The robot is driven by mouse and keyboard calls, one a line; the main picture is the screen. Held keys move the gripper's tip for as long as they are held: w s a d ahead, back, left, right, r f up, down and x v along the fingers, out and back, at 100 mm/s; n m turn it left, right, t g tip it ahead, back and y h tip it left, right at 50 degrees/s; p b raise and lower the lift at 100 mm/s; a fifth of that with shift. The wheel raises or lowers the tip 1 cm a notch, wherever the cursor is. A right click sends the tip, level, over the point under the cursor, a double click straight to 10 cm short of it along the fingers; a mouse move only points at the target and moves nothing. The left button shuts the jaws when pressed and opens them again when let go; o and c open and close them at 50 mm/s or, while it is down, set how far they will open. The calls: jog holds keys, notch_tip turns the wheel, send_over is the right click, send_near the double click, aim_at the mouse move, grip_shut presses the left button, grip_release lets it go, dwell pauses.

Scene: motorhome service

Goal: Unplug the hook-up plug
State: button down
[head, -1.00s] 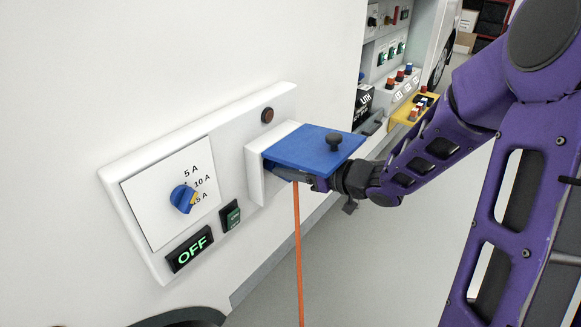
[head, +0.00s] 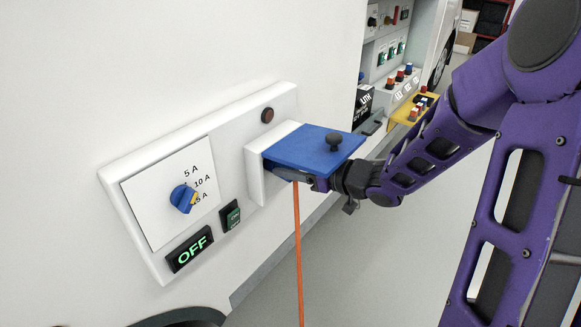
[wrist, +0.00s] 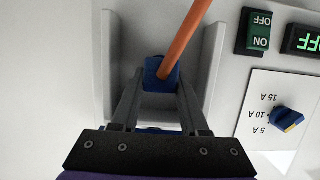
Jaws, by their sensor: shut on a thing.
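The blue hook-up plug (wrist: 157,84) is in the white socket recess in the wrist view, with an orange cable (wrist: 186,38) running from it. My gripper (wrist: 155,100) is shut on the plug, one finger on each side. In the head view the orange cable (head: 298,250) hangs down from under the raised blue lid (head: 308,146). The lid has a dark knob on top and hides the plug and most of my fingers. How deep the plug sits in the socket cannot be told.
Left of the socket are a display reading OFF (head: 190,249), a green-black switch (head: 230,215) and a blue rotary knob (head: 184,198) with ampere marks. The white housing (head: 258,180) walls in the socket. A yellow tray (head: 405,115) stands farther back. The floor to the right is clear.

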jog(key=shift+s+d+p, duration=0.35)
jog(key=shift+d, duration=0.15)
dwell(0.8)
jog(key=c, duration=0.9)
grip_release()
jog(key=shift+c, duration=0.2)
grip_shut()
jog(key=shift+s+d, duration=0.1)
jog(key=s+d+p, duration=0.1)
jog(key=s+d, duration=0.1)
jog(key=d, duration=0.1)
jog(key=shift+s+p, duration=0.15)
jog(key=shift+p, duration=0.25)
